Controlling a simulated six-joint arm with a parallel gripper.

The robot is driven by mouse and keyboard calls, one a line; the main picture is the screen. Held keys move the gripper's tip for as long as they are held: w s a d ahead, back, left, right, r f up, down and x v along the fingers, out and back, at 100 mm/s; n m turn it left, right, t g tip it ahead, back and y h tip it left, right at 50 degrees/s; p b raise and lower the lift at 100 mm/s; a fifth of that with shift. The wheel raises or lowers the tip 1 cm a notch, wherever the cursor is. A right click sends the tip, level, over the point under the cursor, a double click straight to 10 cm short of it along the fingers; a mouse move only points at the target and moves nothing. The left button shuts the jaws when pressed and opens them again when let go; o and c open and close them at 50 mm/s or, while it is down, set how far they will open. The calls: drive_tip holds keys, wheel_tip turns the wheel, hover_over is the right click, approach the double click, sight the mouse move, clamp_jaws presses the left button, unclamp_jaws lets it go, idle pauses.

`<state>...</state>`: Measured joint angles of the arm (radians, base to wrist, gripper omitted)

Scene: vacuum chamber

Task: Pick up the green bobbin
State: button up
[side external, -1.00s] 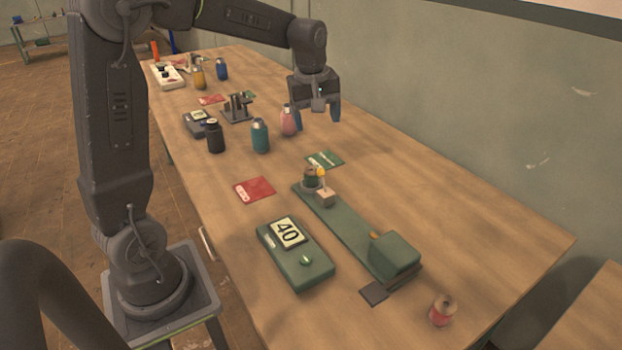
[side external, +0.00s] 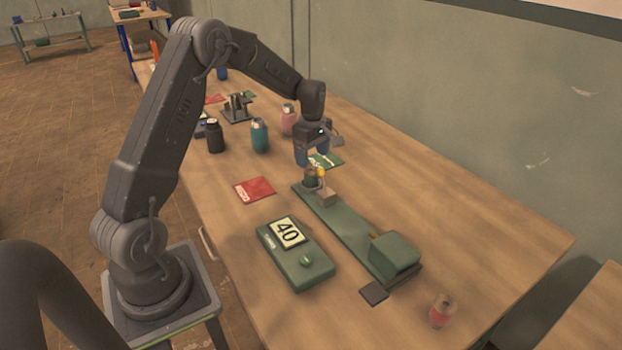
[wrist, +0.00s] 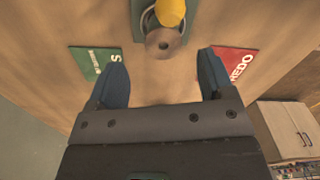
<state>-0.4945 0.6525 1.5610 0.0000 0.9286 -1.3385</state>
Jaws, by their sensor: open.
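My gripper (side external: 312,156) is open and empty, with blue fingers pointing down just behind and above the bobbin. In the wrist view, the bobbin's top lies between and beyond the fingertips (wrist: 161,66).
A green box showing 40 (side external: 295,253) and a pink bobbin (side external: 441,310) are nearer. Black (side external: 215,137), teal (side external: 260,135) and pink (side external: 289,120) bottles stand behind. The table's right side is clear.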

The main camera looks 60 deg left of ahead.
sight(311, 170)
drive_tip(key=f, duration=0.5)
drive_tip(key=shift+s+f, duration=0.2)
drive_tip(key=shift+f, duration=0.1)
drive_tip(key=c, duration=1.1)
drive_tip(key=shift+o, duration=0.2)
drive_tip(key=shift+r, duration=0.15)
